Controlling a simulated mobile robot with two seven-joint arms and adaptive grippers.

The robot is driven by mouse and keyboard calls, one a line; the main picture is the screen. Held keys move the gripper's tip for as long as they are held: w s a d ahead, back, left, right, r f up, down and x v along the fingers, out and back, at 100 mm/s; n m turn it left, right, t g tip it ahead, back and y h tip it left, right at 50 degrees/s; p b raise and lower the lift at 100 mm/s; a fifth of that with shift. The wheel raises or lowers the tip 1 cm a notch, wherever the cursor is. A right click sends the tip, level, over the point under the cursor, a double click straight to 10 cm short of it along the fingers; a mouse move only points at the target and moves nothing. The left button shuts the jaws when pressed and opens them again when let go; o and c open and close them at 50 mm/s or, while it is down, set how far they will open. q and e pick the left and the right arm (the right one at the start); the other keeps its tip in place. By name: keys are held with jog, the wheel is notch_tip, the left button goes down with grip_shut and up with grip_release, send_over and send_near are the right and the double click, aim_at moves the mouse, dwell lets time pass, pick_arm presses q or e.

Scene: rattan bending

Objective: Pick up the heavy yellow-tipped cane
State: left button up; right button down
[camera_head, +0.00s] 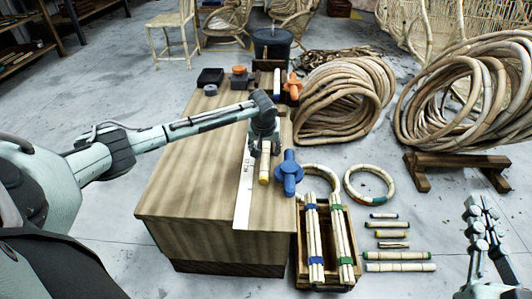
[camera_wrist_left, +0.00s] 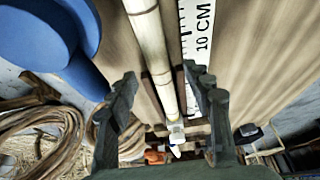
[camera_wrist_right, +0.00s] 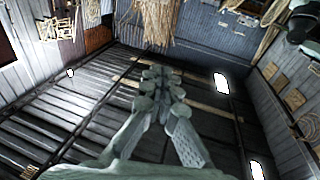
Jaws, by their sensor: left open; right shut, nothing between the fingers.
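A pale cane with a yellow tip (camera_head: 264,177) lies on the wooden workbench (camera_head: 190,185), beside the white ruler strip (camera_head: 244,190). My left gripper (camera_head: 264,148) is over the cane's far part and hides it there. In the left wrist view, the cane (camera_wrist_left: 150,40) runs lengthwise between the spread, open fingers of the left gripper (camera_wrist_left: 160,78); space shows on both sides of it. Its yellow tip is out of that view. My right gripper (camera_head: 481,207) is shut and empty, raised at the right, away from the bench. It also shows in the right wrist view (camera_wrist_right: 160,78).
A blue clamp-like piece (camera_head: 288,173) stands close right of the cane. A wooden crate (camera_head: 299,270) with banded cane bundles stands by the bench. Several short banded canes (camera_head: 393,245), a cane ring (camera_head: 369,186) and large rattan coils (camera_head: 345,98) are on the right.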

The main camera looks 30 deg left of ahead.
aim_at(266, 151)
pick_arm(q)
jog(key=x, duration=0.3)
jog(key=shift+b, duration=0.3)
pick_arm(e)
jog(key=r, duration=0.1)
jog(key=s+r+t, duration=0.1)
jog(key=a+r+t+y, duration=0.1)
jog(key=r, duration=0.1)
jog(key=shift+s+r, duration=0.1)
jog(key=shift+s, duration=0.15)
pick_arm(q)
jog(key=shift+c, duration=0.3)
jog(key=shift+r, duration=0.1)
grip_shut()
